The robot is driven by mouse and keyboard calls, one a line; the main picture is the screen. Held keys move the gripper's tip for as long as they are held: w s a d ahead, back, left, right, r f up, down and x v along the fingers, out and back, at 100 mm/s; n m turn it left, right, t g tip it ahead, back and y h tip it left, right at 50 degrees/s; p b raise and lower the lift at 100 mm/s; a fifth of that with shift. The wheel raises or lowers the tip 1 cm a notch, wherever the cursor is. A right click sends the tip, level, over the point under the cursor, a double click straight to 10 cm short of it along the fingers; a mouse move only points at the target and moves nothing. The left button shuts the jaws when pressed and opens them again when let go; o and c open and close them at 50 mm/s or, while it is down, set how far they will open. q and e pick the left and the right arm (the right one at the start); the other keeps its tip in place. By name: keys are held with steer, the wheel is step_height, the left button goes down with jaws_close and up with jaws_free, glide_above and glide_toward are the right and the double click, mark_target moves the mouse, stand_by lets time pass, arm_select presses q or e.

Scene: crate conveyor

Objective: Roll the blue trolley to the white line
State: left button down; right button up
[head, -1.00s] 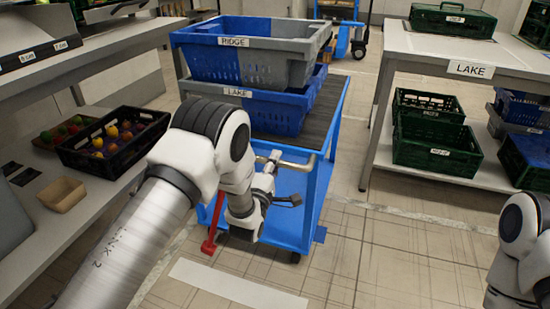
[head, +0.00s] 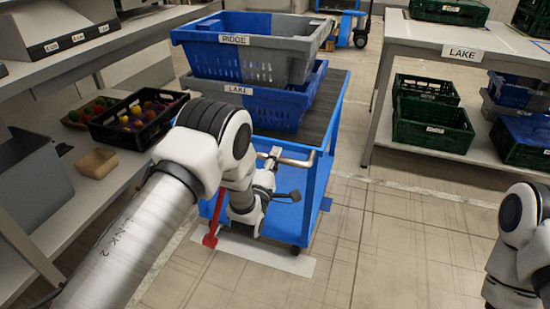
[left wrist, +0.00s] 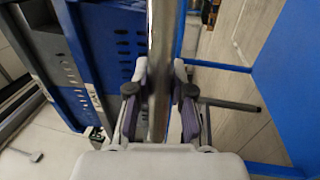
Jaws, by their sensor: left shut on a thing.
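The blue trolley (head: 318,195) stands in the middle of the head view, with a grey top deck and a metal push handle (head: 300,161) at its near end. My left gripper (head: 270,165) is shut on this handle; in the left wrist view its fingers (left wrist: 160,100) sit on both sides of the metal bar (left wrist: 160,60). The white line (head: 260,255) is a strip on the floor at the trolley's near end. A near wheel (head: 295,250) appears at the strip's far edge; exact contact is unclear. My right gripper is out of frame; only its arm shows.
A blue-grey RIDGE crate (head: 290,45) is stacked on a blue LAKE crate (head: 275,110) on the trolley. A red lever (head: 212,228) sticks out low at its near left. Shelving stands left, a LAKE table (head: 445,70) right. Floor in front is clear.

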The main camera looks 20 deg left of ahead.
arm_select(q)
steer(key=c, duration=1)
jaws_free()
steer(key=s, duration=0.4)
steer(key=s+f, duration=0.1)
steer(key=s, duration=0.3)
steer(key=s+f, duration=0.1)
steer(key=s, duration=0.2)
steer(key=shift+s+a+f, duration=0.15)
steer(key=shift+s, duration=0.25)
